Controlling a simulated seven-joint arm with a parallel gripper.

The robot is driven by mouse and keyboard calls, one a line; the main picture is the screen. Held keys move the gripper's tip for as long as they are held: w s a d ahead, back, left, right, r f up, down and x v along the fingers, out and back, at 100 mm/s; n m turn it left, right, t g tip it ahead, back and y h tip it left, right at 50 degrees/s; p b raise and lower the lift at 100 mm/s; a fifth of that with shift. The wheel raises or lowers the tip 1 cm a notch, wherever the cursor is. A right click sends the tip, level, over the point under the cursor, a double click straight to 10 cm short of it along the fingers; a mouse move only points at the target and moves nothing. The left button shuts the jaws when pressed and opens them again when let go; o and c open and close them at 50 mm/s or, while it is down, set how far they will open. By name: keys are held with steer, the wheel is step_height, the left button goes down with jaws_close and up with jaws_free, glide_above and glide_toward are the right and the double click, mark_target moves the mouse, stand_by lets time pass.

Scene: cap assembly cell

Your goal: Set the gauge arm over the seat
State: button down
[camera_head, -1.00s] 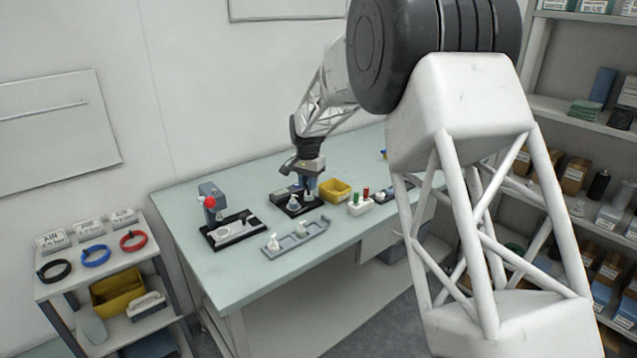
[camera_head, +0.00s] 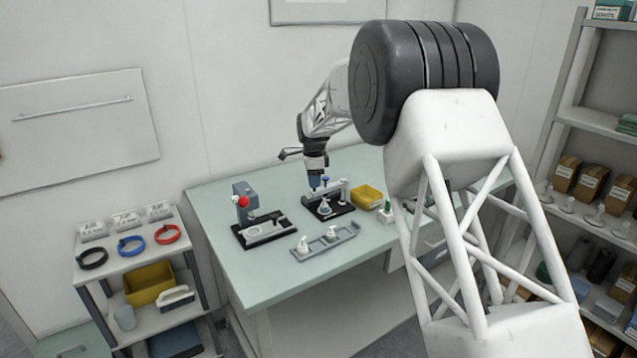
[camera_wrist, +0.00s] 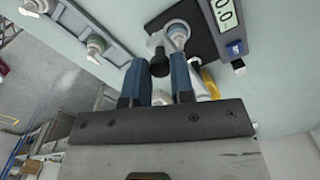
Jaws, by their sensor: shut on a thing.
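The gauge stand has a black base (camera_head: 341,213) on the bench, with a pale cone-shaped piece (camera_head: 324,207) on it and a grey gauge arm (camera_head: 338,191) above. My gripper (camera_head: 318,187) points down over the left part of this stand. In the wrist view, the blue fingers of my gripper (camera_wrist: 160,75) are shut on a black knob (camera_wrist: 159,64), which looks like part of the gauge arm. Pale round parts (camera_wrist: 176,32) lie just beyond the fingertips.
A grey tray (camera_head: 346,235) with white-topped pieces lies in front of the stand. A black fixture (camera_head: 279,234) with a red ball (camera_head: 244,202) stands left. A yellow bin (camera_head: 367,195) is close on the right. The bench's front left is clear.

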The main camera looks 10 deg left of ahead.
steer(key=shift+w+a+m, duration=0.2)
steer(key=shift+w+m, duration=0.05)
steer(key=shift+m, duration=0.05)
steer(key=c, duration=1)
jaws_free()
steer(key=shift+r, duration=0.2)
steer(key=shift+r, duration=3.75)
